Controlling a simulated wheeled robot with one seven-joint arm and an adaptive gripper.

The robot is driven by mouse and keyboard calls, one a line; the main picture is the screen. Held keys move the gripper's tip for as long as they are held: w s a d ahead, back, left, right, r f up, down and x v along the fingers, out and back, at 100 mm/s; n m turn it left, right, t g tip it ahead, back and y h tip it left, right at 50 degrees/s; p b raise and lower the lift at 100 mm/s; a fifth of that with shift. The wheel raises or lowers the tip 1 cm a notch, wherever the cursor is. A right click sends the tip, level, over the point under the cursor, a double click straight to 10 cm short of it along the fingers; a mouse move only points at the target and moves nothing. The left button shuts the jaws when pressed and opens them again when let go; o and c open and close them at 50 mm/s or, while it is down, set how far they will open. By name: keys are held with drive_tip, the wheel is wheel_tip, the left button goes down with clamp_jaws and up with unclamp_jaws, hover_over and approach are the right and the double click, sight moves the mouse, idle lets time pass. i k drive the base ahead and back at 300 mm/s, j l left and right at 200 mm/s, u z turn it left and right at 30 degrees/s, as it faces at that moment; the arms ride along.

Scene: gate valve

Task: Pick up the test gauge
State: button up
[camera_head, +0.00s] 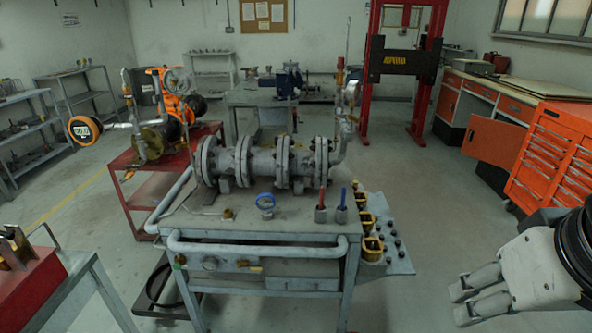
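My gripper (457,305) is at the lower right, beyond the bench's right end and well apart from the blue-ringed gauge. Its two pale fingers point left with a gap between them, and nothing shows in them.
A grey flanged valve and pipe assembly (265,160) lies behind the gauge. Red and blue-handled tools (341,212) stand to its right. Yellow bins (372,246) hang at the bench's right end. A rail (255,247) runs along the front. Floor is clear right of the bench.

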sight(265, 202)
drive_tip(key=z, duration=1.2)
drive_tip(key=u, duration=1.85)
drive_tip(key=i+l+z, duration=0.1)
drive_tip(key=i+l, duration=0.15)
drive_tip(key=i, duration=0.15)
drive_tip(key=i+l, duration=0.2)
drive_tip(key=i, duration=0.25)
drive_tip(key=i+l+z, duration=0.15)
drive_tip(key=i, duration=0.25)
drive_tip(key=i+l, duration=0.2)
drive_tip(key=i, duration=0.2)
drive_tip(key=z, duration=0.05)
